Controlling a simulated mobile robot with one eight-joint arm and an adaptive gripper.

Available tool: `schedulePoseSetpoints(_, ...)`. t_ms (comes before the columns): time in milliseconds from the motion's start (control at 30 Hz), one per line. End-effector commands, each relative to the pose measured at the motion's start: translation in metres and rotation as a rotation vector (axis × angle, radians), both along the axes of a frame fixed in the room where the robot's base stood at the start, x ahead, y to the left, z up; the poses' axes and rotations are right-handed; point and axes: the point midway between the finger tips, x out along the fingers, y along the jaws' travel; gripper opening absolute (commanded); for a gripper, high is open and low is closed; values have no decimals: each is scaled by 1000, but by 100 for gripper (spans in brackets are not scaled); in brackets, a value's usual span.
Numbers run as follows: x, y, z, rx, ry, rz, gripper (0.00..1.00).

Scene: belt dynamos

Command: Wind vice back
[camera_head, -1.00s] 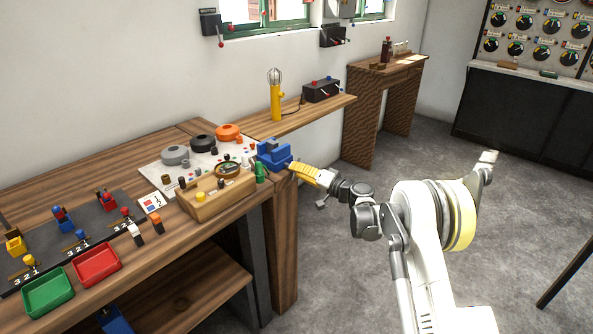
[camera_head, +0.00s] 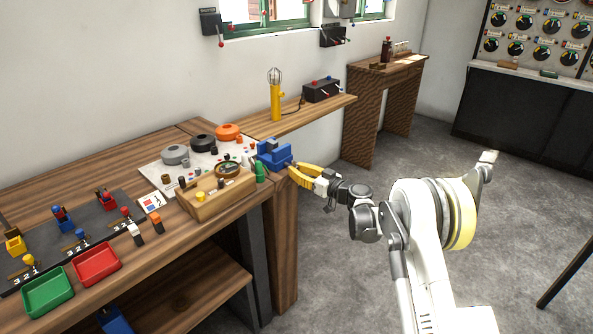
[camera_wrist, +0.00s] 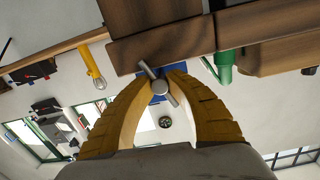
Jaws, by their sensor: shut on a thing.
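The blue vice (camera_head: 272,156) is fixed at the right end of the workbench. Its grey metal handle shows in the wrist view (camera_wrist: 159,85) as a round screw head with a slanted bar across it. My gripper (camera_head: 292,169) is at the vice's right side, its yellow fingers reaching to the handle. In the wrist view my gripper (camera_wrist: 160,84) has its fingertips closed on both sides of the handle. Most of the blue vice body (camera_wrist: 157,99) is hidden behind the fingers and handle there.
A wooden block tray (camera_head: 207,205) and a green bottle-like object (camera_head: 260,172) stand close to the vice. A yellow lamp (camera_head: 275,100) stands on the shelf behind. Red (camera_head: 97,265) and green (camera_head: 48,296) trays sit at the front left.

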Motion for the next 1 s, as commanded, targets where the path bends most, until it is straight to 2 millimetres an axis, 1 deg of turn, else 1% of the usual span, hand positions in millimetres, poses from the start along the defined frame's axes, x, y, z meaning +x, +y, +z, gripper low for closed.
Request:
schedulePoseSetpoints(200,0,0,0,-71,-91,0,0)
schedulePoseSetpoints(400,0,0,0,-105,-135,1,0)
schedulePoseSetpoints(933,0,0,0,-117,-150,0,0)
schedulePoseSetpoints(967,0,0,0,-117,-150,0,26)
schedulePoseSetpoints(1000,0,0,0,-117,-150,0,39)
